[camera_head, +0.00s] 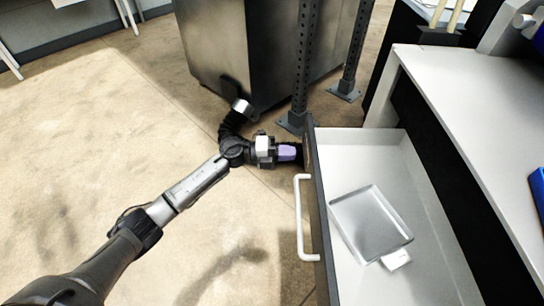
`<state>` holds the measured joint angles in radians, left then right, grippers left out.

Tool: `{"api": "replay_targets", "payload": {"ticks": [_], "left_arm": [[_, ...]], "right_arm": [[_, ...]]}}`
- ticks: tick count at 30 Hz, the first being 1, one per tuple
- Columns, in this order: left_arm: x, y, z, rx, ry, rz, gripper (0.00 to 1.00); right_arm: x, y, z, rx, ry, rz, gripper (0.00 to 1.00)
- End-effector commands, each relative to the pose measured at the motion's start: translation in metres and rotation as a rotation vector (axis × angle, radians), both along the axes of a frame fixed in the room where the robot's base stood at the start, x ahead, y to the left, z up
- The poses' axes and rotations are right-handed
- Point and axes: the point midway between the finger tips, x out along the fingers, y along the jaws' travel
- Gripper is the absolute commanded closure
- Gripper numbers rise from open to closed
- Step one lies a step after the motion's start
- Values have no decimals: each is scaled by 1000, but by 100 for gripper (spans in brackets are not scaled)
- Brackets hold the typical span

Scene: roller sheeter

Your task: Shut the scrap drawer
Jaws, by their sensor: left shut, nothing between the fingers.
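The scrap drawer (414,160) is pulled out from under the white bench on the right, with its inside showing. Its dark front panel (316,190) faces left and carries a white bar handle (301,220). My left gripper (296,153) is shut and empty. Its fingertips are at the far end of the drawer front, beyond the handle; I cannot tell whether they touch the panel. My right gripper is not in view.
A silver tray (370,222) and a small white piece (396,259) lie in the drawer. The white benchtop (480,110) is at right. Dark perforated posts (305,65) and a grey metal cabinet (245,50) stand behind my gripper.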

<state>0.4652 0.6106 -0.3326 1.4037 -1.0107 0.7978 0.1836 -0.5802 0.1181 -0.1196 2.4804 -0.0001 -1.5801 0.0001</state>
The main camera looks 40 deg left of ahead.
Motion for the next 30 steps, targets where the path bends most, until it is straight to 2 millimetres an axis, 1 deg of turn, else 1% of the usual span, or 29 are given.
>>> {"api": "replay_targets", "payload": {"ticks": [1,6,10,25,30], "left_arm": [[5,-6,-3,-2,-2,0,100],[15,-20,-2,-1,-1,0,100],[19,-26,-1,-1,1,1,100],[21,-28,0,-1,1,2,100],[22,-25,2,-1,2,22,100]], "right_arm": [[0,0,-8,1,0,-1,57],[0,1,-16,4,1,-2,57],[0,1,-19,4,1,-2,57],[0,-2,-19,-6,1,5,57],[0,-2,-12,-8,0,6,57]]}}
